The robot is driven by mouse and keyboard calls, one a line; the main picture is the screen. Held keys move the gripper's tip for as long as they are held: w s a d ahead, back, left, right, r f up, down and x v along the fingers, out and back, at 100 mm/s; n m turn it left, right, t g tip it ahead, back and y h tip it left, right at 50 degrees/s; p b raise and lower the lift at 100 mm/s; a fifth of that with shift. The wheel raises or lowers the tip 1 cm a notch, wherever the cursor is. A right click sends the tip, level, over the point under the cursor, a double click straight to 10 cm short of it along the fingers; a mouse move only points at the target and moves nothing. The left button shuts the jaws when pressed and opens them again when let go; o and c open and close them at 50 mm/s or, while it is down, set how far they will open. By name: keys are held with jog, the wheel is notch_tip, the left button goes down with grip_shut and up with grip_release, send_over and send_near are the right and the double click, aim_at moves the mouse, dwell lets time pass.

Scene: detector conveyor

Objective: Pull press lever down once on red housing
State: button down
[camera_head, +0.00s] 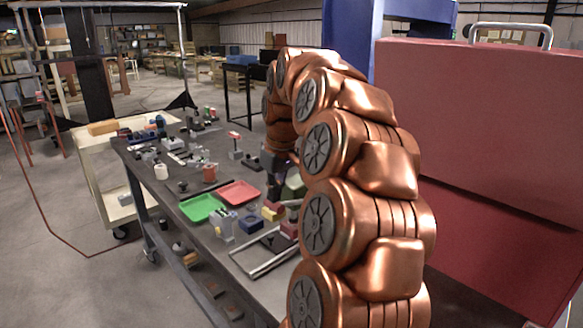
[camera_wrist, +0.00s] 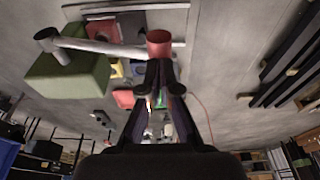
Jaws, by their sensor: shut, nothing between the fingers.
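In the wrist view, a green block-shaped press (camera_wrist: 68,75) carries a grey lever (camera_wrist: 100,46) that ends in a red cylindrical knob (camera_wrist: 158,42). The green body also shows partly beside my arm in the head view (camera_head: 294,184). My gripper (camera_wrist: 161,74) is shut and empty, its dark fingertips close to the knob; I cannot tell whether they touch it.
The workbench (camera_head: 165,208) holds a green tray (camera_head: 201,208), a red tray (camera_head: 238,192), a blue block (camera_head: 250,226) and several small parts. A cream cart (camera_head: 98,160) stands behind it at left. A large red cabinet (camera_head: 480,120) is at right. Floor at left is open.

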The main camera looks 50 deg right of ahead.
jog(key=shift+a+f, duration=0.15)
jog(key=shift+f, duration=0.4)
jog(key=shift+b, duration=0.3)
jog(key=shift+a+f+b, duration=0.2)
jog(key=shift+f+b, duration=0.5)
jog(key=shift+f, duration=0.4)
jog(key=shift+f+b, duration=0.7)
jog(key=shift+f, duration=0.4)
jog(key=shift+f+b, duration=0.5)
jog(key=shift+f, duration=0.25)
jog(key=shift+f+b, duration=0.5)
jog(key=shift+f, duration=0.25)
dwell(0.9)
jog(key=shift+r, duration=0.15)
